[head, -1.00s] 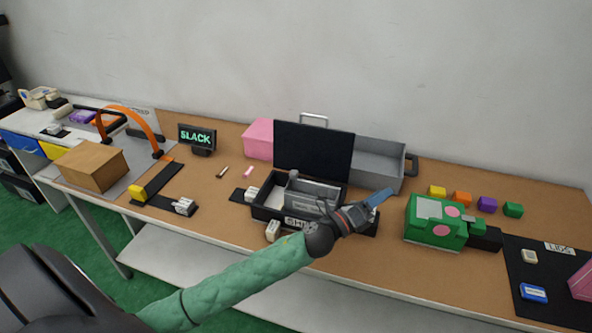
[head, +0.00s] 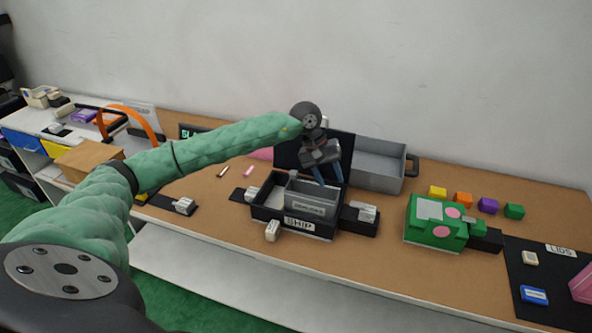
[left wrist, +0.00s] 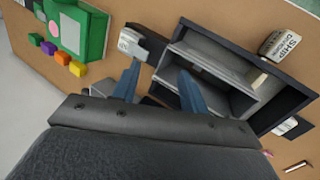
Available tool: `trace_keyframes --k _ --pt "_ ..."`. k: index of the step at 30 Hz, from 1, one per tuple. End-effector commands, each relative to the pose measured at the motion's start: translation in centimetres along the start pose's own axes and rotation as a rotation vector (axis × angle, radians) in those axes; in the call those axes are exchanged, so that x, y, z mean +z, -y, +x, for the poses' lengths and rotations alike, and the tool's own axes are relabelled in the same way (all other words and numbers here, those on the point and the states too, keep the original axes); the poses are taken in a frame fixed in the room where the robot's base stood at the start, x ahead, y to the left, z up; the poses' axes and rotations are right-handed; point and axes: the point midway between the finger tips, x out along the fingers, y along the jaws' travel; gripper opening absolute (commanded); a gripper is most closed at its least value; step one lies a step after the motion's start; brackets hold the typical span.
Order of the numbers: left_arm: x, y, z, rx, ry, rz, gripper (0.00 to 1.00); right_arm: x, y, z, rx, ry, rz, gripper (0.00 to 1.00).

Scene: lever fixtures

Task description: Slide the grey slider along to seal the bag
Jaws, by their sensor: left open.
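I cannot tell which piece is the grey slider, and I make out no clear bag. My left gripper (head: 331,180) is open and empty, fingers pointing down over the back of the box. In the left wrist view my left gripper (left wrist: 160,68) lies partly over the box (left wrist: 263,95). My right gripper is not in view.
A dark upright panel (head: 285,152) and a grey tray (head: 376,165) stand behind the box. A green block fixture (head: 425,220) is at its right, with several coloured cubes beyond. A cardboard box (head: 85,162) is at the left. Clear table lies between the SHIP box and the green fixture.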

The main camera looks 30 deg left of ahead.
Motion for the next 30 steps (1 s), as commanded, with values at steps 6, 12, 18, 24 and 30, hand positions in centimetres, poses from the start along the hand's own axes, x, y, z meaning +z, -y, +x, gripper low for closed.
trace_keyframes --k 6,12,18,24,30 --pt "-4.0 7.2 -6.7 -0.324 -0.069 0.123 0.44 -0.2 0.7 0.0 -0.006 -0.003 0.003 0.00" --pt "-4.8 9.4 -8.8 -0.423 -0.072 0.149 0.44 -0.5 1.4 -0.2 -0.013 -0.007 0.008 0.00" --pt "-4.9 10.0 -7.6 -0.424 -0.069 0.150 0.44 0.5 0.7 1.2 -0.005 -0.013 0.000 0.00" --pt "-5.1 10.9 -5.3 -0.422 -0.069 0.150 0.44 2.1 -0.2 2.9 0.005 -0.025 -0.007 0.00" --pt "-5.4 11.8 -3.4 -0.422 -0.070 0.148 0.44 3.8 -0.8 4.2 0.012 -0.033 -0.013 0.00"
